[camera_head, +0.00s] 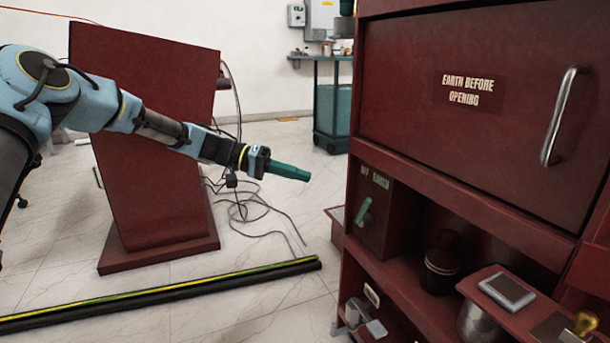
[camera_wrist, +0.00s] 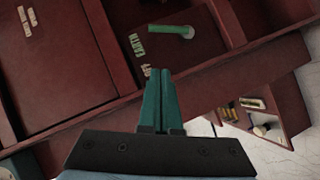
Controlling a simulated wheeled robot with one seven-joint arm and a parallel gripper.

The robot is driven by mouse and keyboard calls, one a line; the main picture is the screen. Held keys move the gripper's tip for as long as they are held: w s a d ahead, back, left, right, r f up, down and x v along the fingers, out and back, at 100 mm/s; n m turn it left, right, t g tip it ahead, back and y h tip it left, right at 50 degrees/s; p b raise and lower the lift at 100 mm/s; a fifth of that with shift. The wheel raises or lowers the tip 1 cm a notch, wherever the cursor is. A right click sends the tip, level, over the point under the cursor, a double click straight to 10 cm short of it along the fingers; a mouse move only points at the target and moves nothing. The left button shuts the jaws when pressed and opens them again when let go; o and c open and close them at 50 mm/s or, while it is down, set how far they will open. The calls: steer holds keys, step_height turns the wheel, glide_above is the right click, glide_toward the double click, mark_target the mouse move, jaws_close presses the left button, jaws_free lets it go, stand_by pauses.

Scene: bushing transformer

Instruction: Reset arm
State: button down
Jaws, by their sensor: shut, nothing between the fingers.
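My gripper (camera_head: 289,171) is at the end of my light blue arm, which reaches in from the left in the head view. Its teal fingers are shut and empty, held in the air to the left of the red cabinet (camera_head: 440,130). In the wrist view the two fingers (camera_wrist: 161,92) lie side by side. A green lever (camera_head: 363,211) sits on the cabinet's small panel marked EARTH, apart from my gripper. It also shows in the wrist view (camera_wrist: 172,30), above the fingertips.
The cabinet door has a metal handle (camera_head: 558,117). A red slanted stand (camera_head: 150,130) is behind my arm. Cables (camera_head: 255,208) and a black and yellow-green bar (camera_head: 160,293) lie on the tiled floor. A teal cart (camera_head: 333,105) stands at the back.

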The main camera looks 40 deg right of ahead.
stand_by(0.4)
steer(key=w+a+f+n+t+y, duration=0.2)
steer(key=w+a+f+t, duration=0.1)
steer(key=a, duration=0.6)
steer(key=w+a+f+n+t+y, duration=0.1)
steer(key=w+a+f+n+t, duration=0.1)
steer(key=a, duration=0.6)
steer(key=w+a+f+n+t+y, duration=0.2)
steer(key=w+a+f+n+t, duration=0.1)
steer(key=a, duration=0.6)
steer(key=s+a+r+n+t+y, duration=0.1)
steer(key=s+a+n+t+y, duration=0.2)
steer(key=a, duration=1.1)
steer(key=s+a+r+n+t+y, duration=0.15)
steer(key=a+n, duration=0.25)
steer(key=a, duration=1)
step_height(320, 180, up, 38)
steer(key=p, duration=3.8)
steer(key=shift+a+r+t+p, duration=0.15)
steer(key=shift+a+t+p, duration=0.15)
steer(key=shift+a+t, duration=0.15)
steer(key=shift+w+h, duration=0.1)
steer(key=shift+h, duration=0.15)
